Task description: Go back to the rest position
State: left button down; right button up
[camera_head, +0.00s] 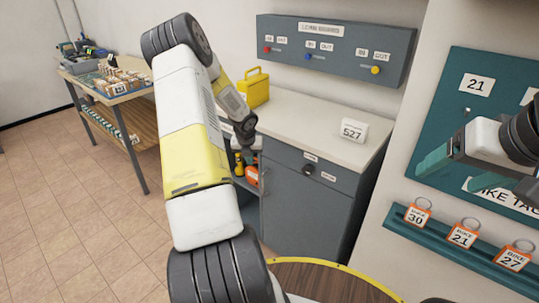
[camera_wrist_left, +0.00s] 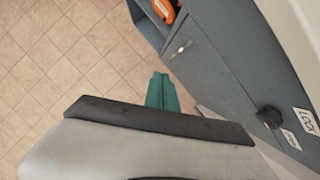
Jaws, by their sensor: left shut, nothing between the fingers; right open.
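My left arm rises across the middle of the head view and bends at the top. Its forearm hangs down in front of the grey cabinet (camera_head: 311,198), where the fingers are hard to make out. In the left wrist view, the green fingers of my left gripper (camera_wrist_left: 163,92) are together and empty, with floor and the cabinet's side beyond them. My right gripper (camera_head: 431,163) is at the right of the head view, open and empty, in front of the teal wall board (camera_head: 465,100).
A white 527 sign (camera_head: 353,130) and a yellow box (camera_head: 254,88) stand on the counter. Bike tags (camera_head: 462,235) sit along a teal ledge at right. A wooden table (camera_head: 128,94) with small items stands at left. A round brown tabletop (camera_head: 325,283) is at the bottom. Floor at left is clear.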

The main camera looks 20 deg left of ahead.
pick_arm(q)
jog(key=s+d+r+n, duration=0.4)
jog(key=r+n, duration=0.1)
jog(key=r, duration=0.3)
jog(key=s+d+r+n, duration=0.4)
jog(key=r+n, duration=0.1)
jog(key=r, duration=0.4)
jog(key=s+d+r+n, duration=0.35)
jog(key=r+n, duration=0.25)
jog(key=r, duration=0.2)
jog(key=s+d+r+n+t+h, duration=0.1)
jog(key=s+d+r+n, duration=0.3)
jog(key=s+d+n, duration=0.3)
jog(key=s+d+r+n+t+h, duration=0.1)
jog(key=s+d+r+n+h, duration=0.1)
jog(key=s+d+n, duration=0.5)
jog(key=s+r+n, duration=0.1)
jog(key=s, duration=0.5)
jog(key=shift+r+n+h, duration=0.3)
jog(key=shift+r, duration=0.05)
jog(key=shift+s, duration=0.1)
